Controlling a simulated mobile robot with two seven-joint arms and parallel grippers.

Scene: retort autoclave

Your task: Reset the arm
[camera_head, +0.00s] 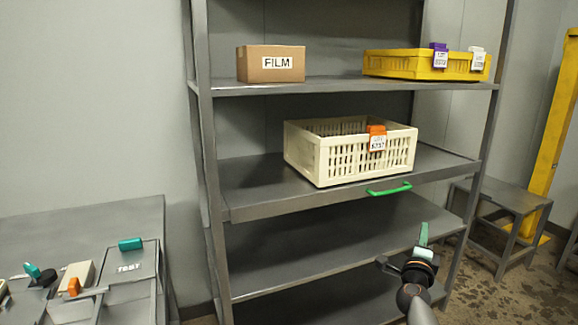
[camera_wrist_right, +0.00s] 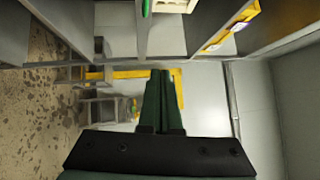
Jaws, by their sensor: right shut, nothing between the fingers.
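My right gripper (camera_head: 424,236) stands in front of the lower part of the grey shelf rack (camera_head: 330,243), at the lower right of the head view. Its green fingers point up and hold nothing. In the right wrist view the two dark green fingers (camera_wrist_right: 161,75) are closed together and empty, clear of the shelving around them. My left gripper is not in view.
A cream slatted crate (camera_head: 345,165) with an orange tag sits on the middle shelf, above a green handle (camera_head: 389,189). A FILM box (camera_head: 271,64) and yellow tray (camera_head: 412,66) stand above. A bench (camera_head: 90,235) is at left, a low table (camera_head: 505,200) at right.

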